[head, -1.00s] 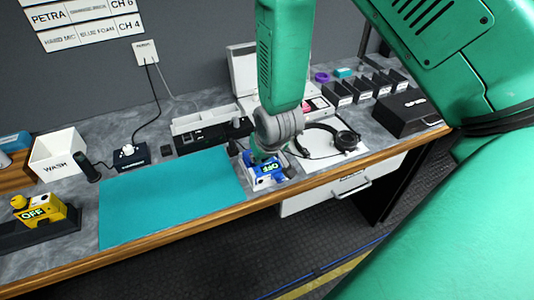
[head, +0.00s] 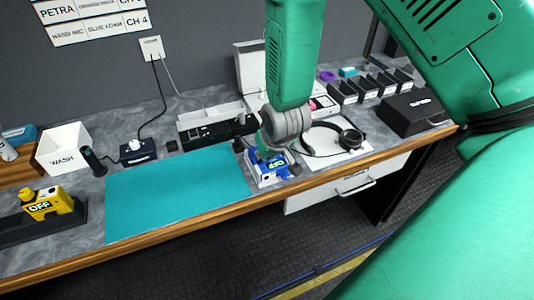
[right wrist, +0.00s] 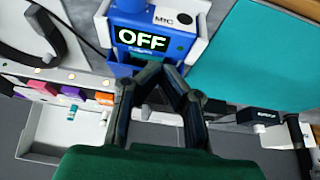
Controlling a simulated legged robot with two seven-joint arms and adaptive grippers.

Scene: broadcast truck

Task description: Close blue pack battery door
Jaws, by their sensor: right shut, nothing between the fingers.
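The blue pack (head: 268,172) sits in a white cradle at the bench's front edge, right of the teal mat, in the head view. It also shows at the top of the right wrist view (right wrist: 150,58), with a lit "OFF" screen and a "MIC" label. My right gripper (right wrist: 166,72) is shut and empty, its fingertips at the pack's edge below the screen. Whether they touch it, I cannot tell. In the head view the right gripper (head: 265,150) reaches down over the pack and partly hides it. The battery door cannot be made out. My left gripper is not in view.
The teal mat (head: 175,195) is bare. A yellow pack (head: 48,204) in a dark holder and a white WASH bin (head: 64,146) stand at left. Headphones (head: 345,140) lie right of the pack. Small dark bins (head: 368,88) and a black box (head: 410,115) stand farther right.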

